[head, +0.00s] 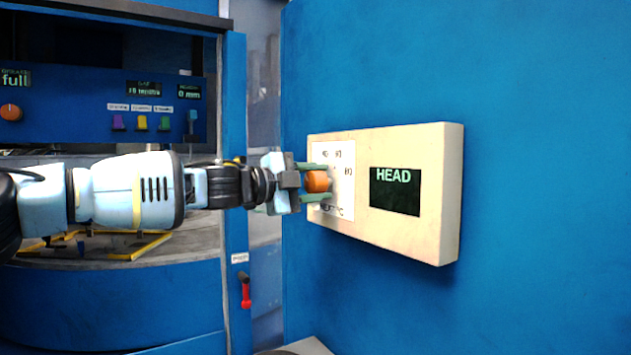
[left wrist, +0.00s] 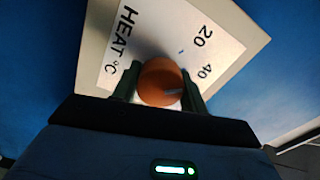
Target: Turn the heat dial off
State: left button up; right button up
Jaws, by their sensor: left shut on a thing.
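The heat dial is an orange round knob (head: 317,181) on the white scale plate of a cream control box (head: 440,190) fixed to a blue wall. My left gripper (head: 312,182) is shut on the dial, one finger above it and one below in the head view. In the left wrist view the orange dial (left wrist: 160,82) sits between the two dark green fingers (left wrist: 158,84). The plate (left wrist: 145,40) shows "HEAT °C", "20" and "40" there. The dial's pointer setting is not clear. My right gripper is not in view.
A dark display (head: 395,191) reading "HEAD" is on the box, right of the dial. A blue machine panel at left carries another orange knob (head: 11,112) and several coloured switches. A red lever (head: 245,290) hangs below my left arm. The wall right of the box is bare.

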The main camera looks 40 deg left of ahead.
pick_arm(q)
jog(key=n, duration=0.3)
jog(key=shift+p, duration=0.3)
jog(key=shift+n, duration=1.3)
jog(key=o, duration=1)
jog(key=shift+s, duration=0.1)
